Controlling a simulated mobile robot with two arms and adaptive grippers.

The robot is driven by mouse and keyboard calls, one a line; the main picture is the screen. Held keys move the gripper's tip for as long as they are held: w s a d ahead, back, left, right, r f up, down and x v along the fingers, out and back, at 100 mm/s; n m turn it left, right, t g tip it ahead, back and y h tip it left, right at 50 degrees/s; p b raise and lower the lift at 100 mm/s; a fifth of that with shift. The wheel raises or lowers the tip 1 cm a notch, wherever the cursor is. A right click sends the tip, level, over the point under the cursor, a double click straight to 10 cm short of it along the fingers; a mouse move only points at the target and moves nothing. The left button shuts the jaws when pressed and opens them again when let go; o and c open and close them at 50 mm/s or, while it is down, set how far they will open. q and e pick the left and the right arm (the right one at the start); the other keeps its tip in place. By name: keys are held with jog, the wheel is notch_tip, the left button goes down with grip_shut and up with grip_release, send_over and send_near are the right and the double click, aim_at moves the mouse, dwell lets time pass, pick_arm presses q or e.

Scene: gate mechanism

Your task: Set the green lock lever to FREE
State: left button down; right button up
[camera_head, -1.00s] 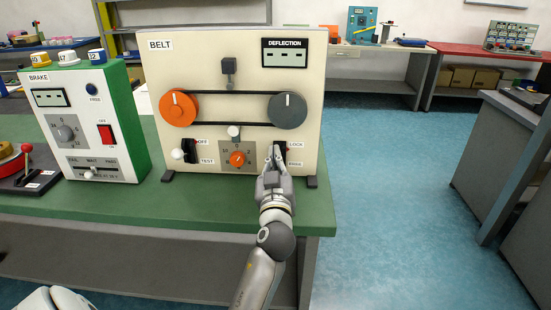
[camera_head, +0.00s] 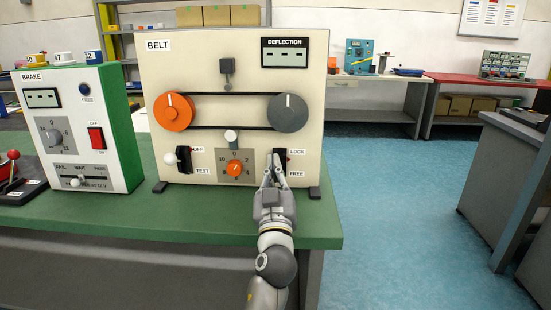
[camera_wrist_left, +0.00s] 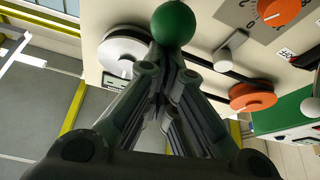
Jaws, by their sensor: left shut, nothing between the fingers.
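The lock lever's switch plate (camera_head: 281,158) is a black slot at the lower right of the cream BELT panel (camera_head: 330,60), with LOCK printed above and FREE below. In the left wrist view the lever's green ball knob (camera_wrist_left: 175,22) is right at the fingertips; touching or just apart, I cannot tell. In the head view the knob is hidden by my fingers, so the lever's setting cannot be read. My left gripper (camera_head: 272,168) is shut and empty in front of the slot; its fingers (camera_wrist_left: 172,75) come together below the knob in the wrist view. My right gripper is not in view.
On the panel are an orange dial (camera_head: 235,168), a white-knobbed switch (camera_head: 184,158), an orange wheel (camera_head: 174,112) and a grey wheel (camera_head: 288,113). The BRAKE box (camera_head: 75,125) stands to the left on the green table (camera_head: 230,225). Floor right of the table is clear.

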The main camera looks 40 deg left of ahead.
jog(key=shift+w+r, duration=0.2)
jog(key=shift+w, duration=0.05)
